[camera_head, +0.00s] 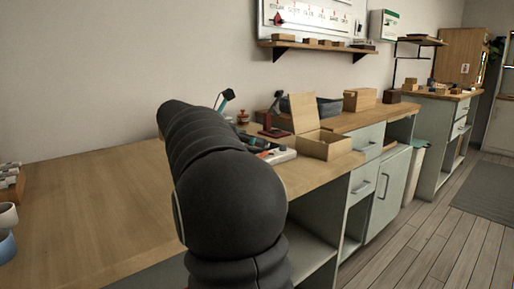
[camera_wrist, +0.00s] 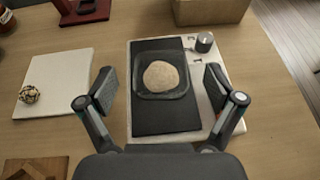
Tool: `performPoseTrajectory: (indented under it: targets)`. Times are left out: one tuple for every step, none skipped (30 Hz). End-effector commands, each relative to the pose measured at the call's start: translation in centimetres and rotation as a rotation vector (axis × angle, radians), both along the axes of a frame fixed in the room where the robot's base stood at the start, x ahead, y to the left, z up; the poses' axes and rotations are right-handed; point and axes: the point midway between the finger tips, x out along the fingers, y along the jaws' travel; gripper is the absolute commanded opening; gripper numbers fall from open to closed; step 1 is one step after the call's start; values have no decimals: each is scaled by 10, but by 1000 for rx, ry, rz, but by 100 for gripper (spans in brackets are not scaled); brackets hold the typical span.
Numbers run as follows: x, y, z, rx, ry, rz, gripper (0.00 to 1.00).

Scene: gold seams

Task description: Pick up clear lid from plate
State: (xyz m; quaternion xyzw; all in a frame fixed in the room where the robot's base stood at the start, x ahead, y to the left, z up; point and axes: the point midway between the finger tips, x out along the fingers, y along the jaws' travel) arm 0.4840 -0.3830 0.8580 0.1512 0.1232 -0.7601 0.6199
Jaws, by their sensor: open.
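In the wrist view, a square clear lid or shallow dish (camera_wrist: 146,91) with rounded corners lies on a dark mat (camera_wrist: 165,120). A round beige thing (camera_wrist: 160,76) shows within its outline; whether it is under or on the clear piece is hard to tell. No separate plate is clearly made out. My gripper (camera_wrist: 161,88) is open and empty, with one finger on each side of the lid, apart from it. In the head view my arm hides the gripper and the lid.
The mat sits on a white board with a grey knob (camera_wrist: 204,41). A white tile (camera_wrist: 55,85) with a patterned ball (camera_wrist: 29,94) lies left. An open wooden box (camera_head: 322,144) stands on the counter.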

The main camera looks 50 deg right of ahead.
Motion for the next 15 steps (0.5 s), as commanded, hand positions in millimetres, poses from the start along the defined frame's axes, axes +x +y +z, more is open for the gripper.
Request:
performPoseTrajectory:
  targets:
    - [-3,-8,-1,0,-1,-4,92]
    - [-3,-11,-4,1,1,-3,92]
    - [-4,-15,-6,1,2,-2,92]
    - [-4,-18,-7,1,1,-1,92]
    - [-5,-20,-8,1,1,-1,92]
    - [-5,-23,-8,1,1,-1,92]
    - [-5,-24,-9,0,1,-1,92]
    - [-5,-24,-9,0,1,-1,92]
    - [-5,-25,-9,0,1,0,92]
    - [-6,-25,-9,0,1,0,92]
    - [-5,-25,-9,0,1,0,92]
    - [-5,-25,-8,0,1,0,92]
    - [-5,-25,-8,0,1,0,92]
    - [-5,-25,-8,0,1,0,92]
    - [-5,-25,-8,0,1,0,87]
